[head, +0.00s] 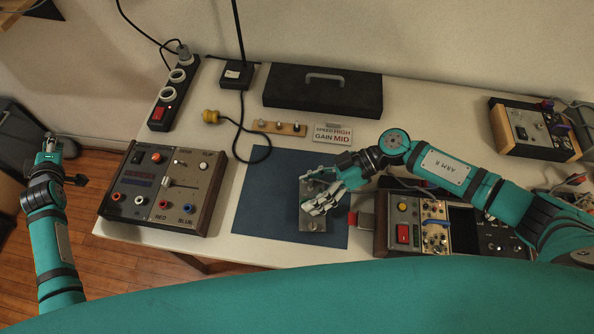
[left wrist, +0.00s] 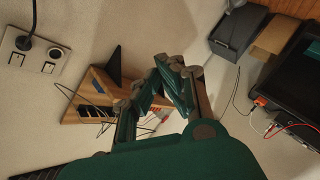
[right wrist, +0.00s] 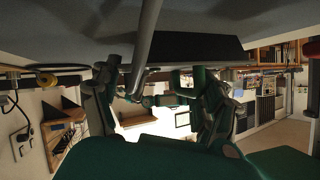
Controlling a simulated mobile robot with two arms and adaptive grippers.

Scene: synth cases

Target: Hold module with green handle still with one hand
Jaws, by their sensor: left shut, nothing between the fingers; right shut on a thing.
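A grey metal module (head: 313,222) lies on the blue mat (head: 270,190) in the middle of the table. My right gripper (head: 318,203) is over it and shut on it; the fingers cover much of its top. I cannot make out a green handle; the grip area is hidden.
A control box with dials (head: 165,188) stands left of the mat, and a panel with a red switch (head: 403,234) right of it. A black case (head: 322,92), a power strip (head: 172,95) and a yellow-ended cable (head: 211,116) lie behind. Bare tabletop shows around the mat.

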